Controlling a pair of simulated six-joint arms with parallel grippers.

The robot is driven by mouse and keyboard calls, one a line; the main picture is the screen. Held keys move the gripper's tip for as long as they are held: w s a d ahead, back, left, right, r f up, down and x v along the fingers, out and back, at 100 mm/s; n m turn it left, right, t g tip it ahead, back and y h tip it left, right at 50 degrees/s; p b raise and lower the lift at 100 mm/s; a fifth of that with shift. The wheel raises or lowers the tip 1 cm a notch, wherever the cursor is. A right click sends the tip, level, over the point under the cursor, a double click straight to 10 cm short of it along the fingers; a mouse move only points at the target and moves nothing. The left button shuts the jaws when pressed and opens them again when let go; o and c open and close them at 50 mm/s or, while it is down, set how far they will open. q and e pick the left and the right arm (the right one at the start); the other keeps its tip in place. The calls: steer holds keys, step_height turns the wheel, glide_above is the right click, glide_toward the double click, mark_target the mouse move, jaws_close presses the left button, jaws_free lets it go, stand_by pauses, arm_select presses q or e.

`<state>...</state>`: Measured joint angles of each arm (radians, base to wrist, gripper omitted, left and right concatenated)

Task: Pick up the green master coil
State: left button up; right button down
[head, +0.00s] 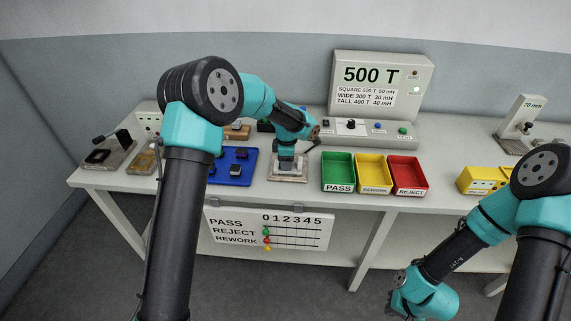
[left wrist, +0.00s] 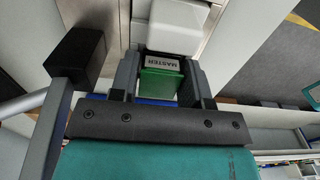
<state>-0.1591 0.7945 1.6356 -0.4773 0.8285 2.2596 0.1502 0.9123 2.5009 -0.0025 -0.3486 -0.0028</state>
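The green master coil (left wrist: 160,84), a green block with a white MASTER label, sits between the two fingers of my left gripper (left wrist: 165,80) in the left wrist view. The fingers lie close along both its sides; I cannot tell whether they press on it. In the head view my left gripper (head: 287,164) points down over a small pale fixture (head: 288,179) on the bench, and the coil is hidden there by the gripper and arm. My right arm is folded at the lower right, in front of the bench; its fingers do not show.
A blue tray (head: 246,178) with dark blocks lies left of the fixture. Green PASS (head: 338,187), yellow REWORK (head: 374,189) and red REJECT (head: 410,191) bins stand to its right. A meter (head: 381,82) reading 500 T stands behind. A white block (left wrist: 178,25) is close beyond the fingertips.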

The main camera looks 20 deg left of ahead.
arm_select(q)
steer(key=c, duration=0.6)
steer(key=shift+r, duration=0.1)
steer(key=shift+r, duration=1.8)
steer(key=s+d+r, duration=0.1)
steer(key=s+d, duration=0.3)
steer(key=s, duration=1.1)
steer(key=shift+s+d, duration=0.15)
steer(key=shift+s, duration=0.05)
steer(key=shift+r, duration=0.1)
